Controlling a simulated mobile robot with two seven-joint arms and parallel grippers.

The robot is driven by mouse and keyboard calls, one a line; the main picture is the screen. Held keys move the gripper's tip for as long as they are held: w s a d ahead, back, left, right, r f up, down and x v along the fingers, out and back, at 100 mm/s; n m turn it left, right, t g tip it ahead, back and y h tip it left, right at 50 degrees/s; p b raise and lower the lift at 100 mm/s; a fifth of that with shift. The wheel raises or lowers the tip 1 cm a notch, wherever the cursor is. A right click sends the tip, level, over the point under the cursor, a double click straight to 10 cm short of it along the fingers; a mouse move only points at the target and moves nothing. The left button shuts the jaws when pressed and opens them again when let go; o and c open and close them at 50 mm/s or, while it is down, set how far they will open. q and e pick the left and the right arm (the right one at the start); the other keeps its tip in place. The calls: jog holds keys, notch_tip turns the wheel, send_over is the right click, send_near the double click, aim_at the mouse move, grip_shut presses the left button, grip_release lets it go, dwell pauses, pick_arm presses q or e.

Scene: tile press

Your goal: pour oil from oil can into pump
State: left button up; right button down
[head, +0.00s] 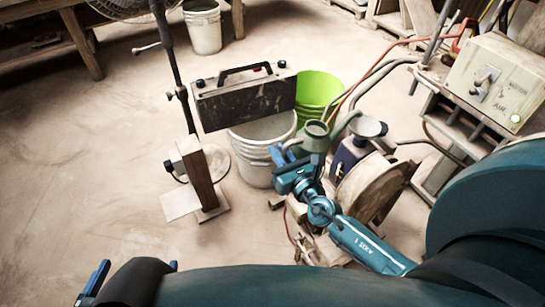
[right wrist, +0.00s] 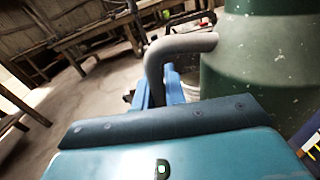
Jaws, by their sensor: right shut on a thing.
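The oil can (head: 316,141) is dark green with a round grey top, and it also fills the right of the right wrist view (right wrist: 262,62). Its bent grey handle (right wrist: 185,43) comes down between the blue fingers of my right gripper (right wrist: 163,92). In the head view my right gripper (head: 290,160) is shut on the can at its left side. The pump (head: 349,152), a dark blue body with a grey funnel-like cup on top, stands just right of the can. My left gripper (head: 97,279) shows only in part at the bottom left; its fingertips are mostly hidden.
A white bucket (head: 250,143) and a lime green bucket (head: 318,88) stand behind the can, with a dark box (head: 245,97) at the white bucket. A control box (head: 497,78) is at the right. A post (head: 202,178) stands left. Floor is clear further left.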

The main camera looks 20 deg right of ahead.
aim_at(300, 142)
jog(key=shift+w+d+r+m, duration=0.1)
jog(key=shift+d+r+m, duration=0.15)
jog(key=shift+d, duration=0.55)
jog(key=shift+w+d+r+m, duration=0.15)
jog(key=shift+d+r, duration=0.2)
jog(key=shift+d, duration=0.4)
jog(key=shift+d+r, duration=0.3)
jog(key=shift+d, duration=0.25)
notch_tip(300, 142, up, 2)
jog(key=shift+m+p, duration=0.55)
jog(key=shift+m, duration=0.45)
jog(key=shift+r+m, duration=0.4)
jog(key=shift+r, duration=0.05)
pick_arm(q)
jog(key=shift+s+a+r+n+p, duration=0.1)
jog(key=shift+a+r+n+p, duration=0.1)
jog(key=shift+r, duration=0.3)
jog(key=shift+s+a+r+n+p, duration=0.1)
jog(key=shift+a+r+n+p, duration=0.1)
jog(key=shift+r, duration=0.25)
pick_arm(e)
jog(key=shift+r+m, duration=0.2)
jog(key=shift+m, duration=0.1)
pick_arm(q)
jog(key=shift+w+d+t, duration=0.1)
jog(key=shift+d+t, duration=0.05)
jog(key=shift+t, duration=0.15)
pick_arm(e)
jog(key=shift+s, duration=0.1)
